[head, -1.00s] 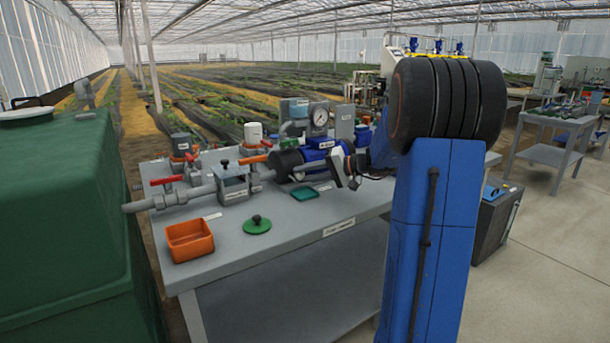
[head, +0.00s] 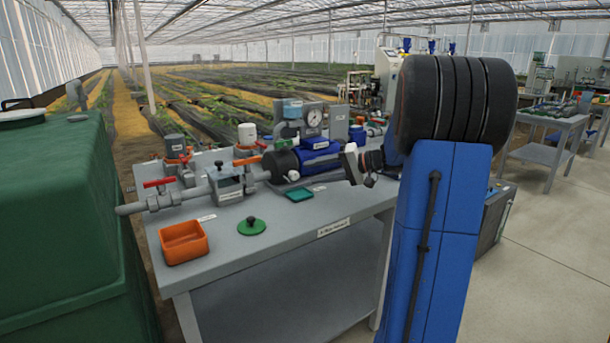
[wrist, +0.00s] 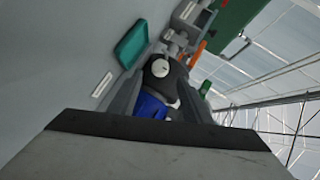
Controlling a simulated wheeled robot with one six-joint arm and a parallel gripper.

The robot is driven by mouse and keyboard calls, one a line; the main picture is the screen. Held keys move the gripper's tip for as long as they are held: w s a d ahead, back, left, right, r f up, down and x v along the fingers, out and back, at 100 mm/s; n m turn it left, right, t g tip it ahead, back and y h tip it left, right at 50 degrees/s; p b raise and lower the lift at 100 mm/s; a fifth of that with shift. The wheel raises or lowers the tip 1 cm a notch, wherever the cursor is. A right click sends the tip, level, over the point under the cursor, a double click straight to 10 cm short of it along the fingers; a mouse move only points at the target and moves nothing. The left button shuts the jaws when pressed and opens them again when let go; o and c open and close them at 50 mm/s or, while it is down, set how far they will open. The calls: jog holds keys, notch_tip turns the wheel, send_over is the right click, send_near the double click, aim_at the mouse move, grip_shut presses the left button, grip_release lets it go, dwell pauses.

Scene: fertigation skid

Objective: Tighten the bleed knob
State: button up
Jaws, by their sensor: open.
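A small white round knob (head: 293,175), which looks like the bleed knob, sits on the front of the black pump housing (head: 281,165). It also shows in the wrist view (wrist: 161,68), on the dark housing beyond the blue motor (wrist: 151,106). My gripper (head: 350,162) is at the right end of the blue motor in the head view, apart from the knob. In the wrist view my gripper (wrist: 160,98) has its jaws apart, with nothing seen between them but the pump beyond. The fingertips are hard to make out in the head view.
An orange bin (head: 184,243), a green lid with a black knob (head: 251,227) and a teal tray (head: 299,194) lie on the grey bench (head: 270,262). Grey pipework with red-handled valves (head: 159,183) stands left of the pump. A pressure gauge (head: 313,118) stands behind.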

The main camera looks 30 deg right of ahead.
jog(key=v, duration=1.1)
jog(key=shift+d, duration=0.1)
jog(key=s+a+g, duration=0.1)
jog(key=a, duration=0.3)
jog(key=s+a+f+g, duration=0.1)
jog(key=a, duration=0.4)
jog(key=s+a+f+n+g, duration=0.1)
jog(key=a, duration=0.3)
jog(key=shift+a+f+g, duration=0.25)
jog(key=shift+a+g, duration=0.15)
jog(key=s+a+f+n+g+h, duration=0.2)
jog(key=s+a+f, duration=0.1)
jog(key=s+a, duration=0.45)
jog(key=s+a+f+n+g+h, duration=0.1)
jog(key=s+a+f+g+h, duration=0.2)
jog(key=s+a, duration=0.4)
jog(key=s+a+f+n+t+h, duration=0.2)
jog(key=s+f+h, duration=0.2)
jog(key=s, duration=0.6)
jog(key=shift+f+n, duration=0.3)
jog(key=shift+f, duration=0.6)
